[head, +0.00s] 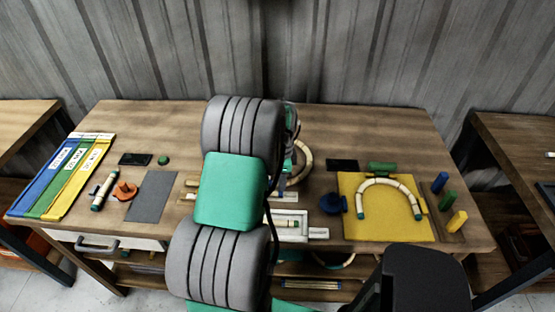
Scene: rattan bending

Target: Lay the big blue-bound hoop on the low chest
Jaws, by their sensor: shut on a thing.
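My gripper is mostly hidden behind my own grey and teal arm; only a dark part of the wrist (291,118) shows at its right edge. A pale rattan hoop (304,160) shows beside and below that wrist, its left side hidden behind the arm. A small blue patch shows near its lower left, seemingly its binding. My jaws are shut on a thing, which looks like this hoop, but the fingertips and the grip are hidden. I cannot make out a low chest in this view.
The wooden workbench (410,125) carries a yellow board (390,225) with a rattan arch (388,184), coloured pegs (447,200), a grey mat (151,195), an orange clamp (124,190) and coloured strips (62,172). Other tables stand left and right.

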